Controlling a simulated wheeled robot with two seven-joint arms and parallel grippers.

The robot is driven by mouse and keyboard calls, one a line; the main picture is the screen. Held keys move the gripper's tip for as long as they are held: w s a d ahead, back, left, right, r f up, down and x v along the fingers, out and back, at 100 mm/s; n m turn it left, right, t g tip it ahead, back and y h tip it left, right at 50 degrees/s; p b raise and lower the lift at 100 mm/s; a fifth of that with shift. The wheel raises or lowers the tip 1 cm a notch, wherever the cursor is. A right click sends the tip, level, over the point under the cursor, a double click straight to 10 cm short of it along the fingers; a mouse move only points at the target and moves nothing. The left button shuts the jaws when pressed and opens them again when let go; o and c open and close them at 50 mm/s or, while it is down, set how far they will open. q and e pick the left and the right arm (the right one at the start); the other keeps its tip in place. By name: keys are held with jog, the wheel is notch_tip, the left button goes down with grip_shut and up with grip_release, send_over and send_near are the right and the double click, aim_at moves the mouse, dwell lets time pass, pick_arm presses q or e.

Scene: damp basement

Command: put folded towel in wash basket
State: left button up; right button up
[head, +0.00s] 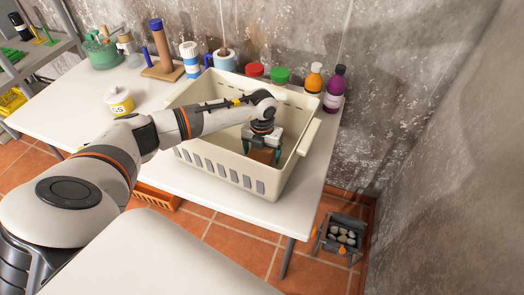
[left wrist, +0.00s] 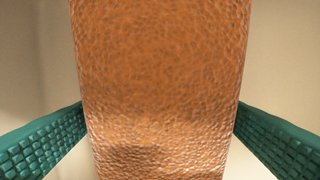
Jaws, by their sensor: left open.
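The wash basket (head: 237,172) is a cream plastic tub with slots, standing on the white table. My left gripper (head: 262,153) reaches down inside it with its green fingers. The folded towel (left wrist: 163,75) is orange-brown with a bumpy weave and fills the middle of the left wrist view. A small brown part of it shows between the fingers in the head view. The gripper (left wrist: 160,125) is open, one finger at either side of the towel. Whether the towel rests on the basket floor is hidden. My right gripper is out of view.
A labelled tub (head: 119,101) stands left of the basket. The wall is close behind.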

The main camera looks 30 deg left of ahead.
pick_arm(q)
notch_tip(320, 180, up, 12)
jog(key=b, duration=0.1)
jog(key=shift+r+b, duration=0.15)
jog(key=shift+b, duration=0.2)
dwell(0.4)
